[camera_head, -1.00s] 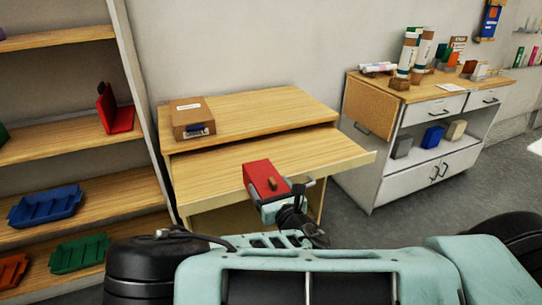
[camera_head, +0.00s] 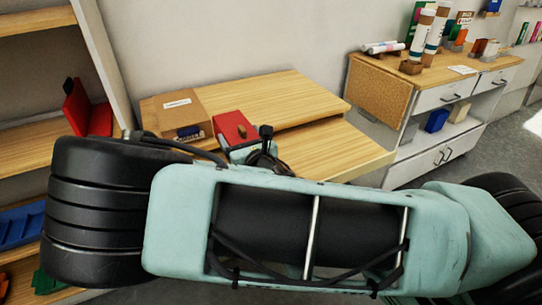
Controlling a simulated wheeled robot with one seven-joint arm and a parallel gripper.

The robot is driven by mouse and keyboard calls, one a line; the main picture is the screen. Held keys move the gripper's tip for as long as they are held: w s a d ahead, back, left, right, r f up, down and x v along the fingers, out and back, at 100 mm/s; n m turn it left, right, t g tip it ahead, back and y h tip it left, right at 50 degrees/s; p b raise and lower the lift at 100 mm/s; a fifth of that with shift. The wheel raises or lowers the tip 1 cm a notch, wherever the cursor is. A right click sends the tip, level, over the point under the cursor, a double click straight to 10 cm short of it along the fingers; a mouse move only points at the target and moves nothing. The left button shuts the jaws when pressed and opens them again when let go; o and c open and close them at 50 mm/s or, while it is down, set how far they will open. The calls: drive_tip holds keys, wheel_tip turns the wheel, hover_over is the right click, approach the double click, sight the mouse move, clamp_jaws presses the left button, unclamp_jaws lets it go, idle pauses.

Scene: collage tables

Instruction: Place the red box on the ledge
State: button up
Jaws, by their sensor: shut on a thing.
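The red box (camera_head: 232,127) is in my gripper (camera_head: 250,145), which is shut on it. It has a small brown patch on its top. In the picture it lies at the front edge of the desk's raised upper ledge (camera_head: 270,92), just right of a brown cardboard box. I cannot tell whether the red box touches the ledge or hangs above it. My own arm hides the gripper's lower part and much of the desk's lower top (camera_head: 335,150).
The cardboard box (camera_head: 185,112) takes the ledge's left end; the ledge's middle and right are bare. Shelves (camera_head: 40,140) with a red bin (camera_head: 88,108) and blue tray (camera_head: 22,225) stand left. A white cabinet (camera_head: 435,120) with bottles and boxes stands right.

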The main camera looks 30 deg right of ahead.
wheel_tip(320, 180, down, 10)
drive_tip(key=shift+w+r+p, duration=0.15)
drive_tip(key=shift+r+p, duration=0.05)
drive_tip(key=shift+p, duration=0.25)
drive_tip(key=shift+f, duration=0.1)
drive_tip(key=shift+f+b, duration=0.6)
drive_tip(key=shift+b, duration=0.1)
drive_tip(key=o, duration=1)
drive_tip(key=shift+o, duration=0.2)
drive_tip(key=shift+r, duration=0.15)
